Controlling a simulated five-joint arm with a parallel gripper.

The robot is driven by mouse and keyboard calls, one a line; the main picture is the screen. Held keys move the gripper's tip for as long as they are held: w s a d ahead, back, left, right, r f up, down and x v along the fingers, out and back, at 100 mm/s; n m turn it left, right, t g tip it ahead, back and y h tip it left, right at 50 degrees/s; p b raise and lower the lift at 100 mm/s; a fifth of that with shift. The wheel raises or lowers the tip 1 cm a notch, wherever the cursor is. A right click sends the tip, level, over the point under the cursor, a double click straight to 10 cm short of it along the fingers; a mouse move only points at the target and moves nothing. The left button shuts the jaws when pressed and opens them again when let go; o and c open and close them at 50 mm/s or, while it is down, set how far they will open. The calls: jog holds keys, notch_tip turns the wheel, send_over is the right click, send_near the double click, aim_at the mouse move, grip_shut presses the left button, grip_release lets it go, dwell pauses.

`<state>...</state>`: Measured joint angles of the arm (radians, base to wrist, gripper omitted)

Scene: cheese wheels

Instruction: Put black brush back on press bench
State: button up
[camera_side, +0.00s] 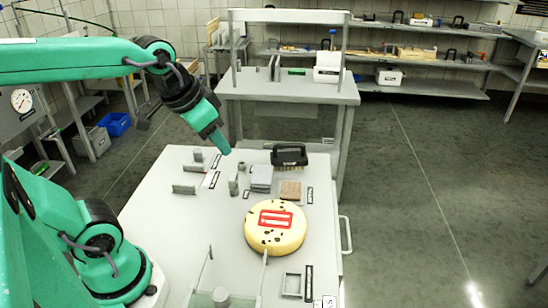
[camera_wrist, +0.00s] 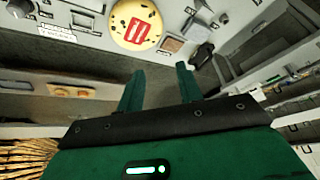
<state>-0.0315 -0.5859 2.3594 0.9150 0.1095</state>
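The black brush (camera_side: 289,155) stands bristles down at the back edge of the white bench (camera_side: 172,222), its handle on top. In the wrist view a dark shape that looks like the brush (camera_wrist: 203,55) lies beyond my fingertips, partly hidden. My gripper (camera_side: 222,146) is above the bench, left of the brush and apart from it. In the wrist view my gripper (camera_wrist: 158,80) has its two green fingers spread, with nothing between them. I cannot tell from the pictures which bench is called the press bench.
A yellow cheese wheel (camera_side: 275,230) with a red mark lies on the bench. A brown block (camera_side: 290,191), a grey stack (camera_side: 262,178) and small metal pieces stand nearby. A grey shelved table (camera_side: 285,92) is behind. Straw-coloured bristles (camera_wrist: 25,158) show in the wrist view's lower left corner.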

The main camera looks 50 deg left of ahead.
jog(key=shift+n, duration=0.4)
jog(key=shift+s+d+f, duration=0.15)
jog(key=shift+s+f, duration=0.2)
jog(key=shift+s, duration=0.3)
jog(key=shift+s+d+f, duration=0.1)
jog(key=shift+s+f, duration=0.2)
jog(key=shift+s, duration=0.35)
jog(key=shift+s+d+f, duration=0.15)
jog(key=shift+s+f, duration=0.2)
jog(key=shift+s, duration=0.3)
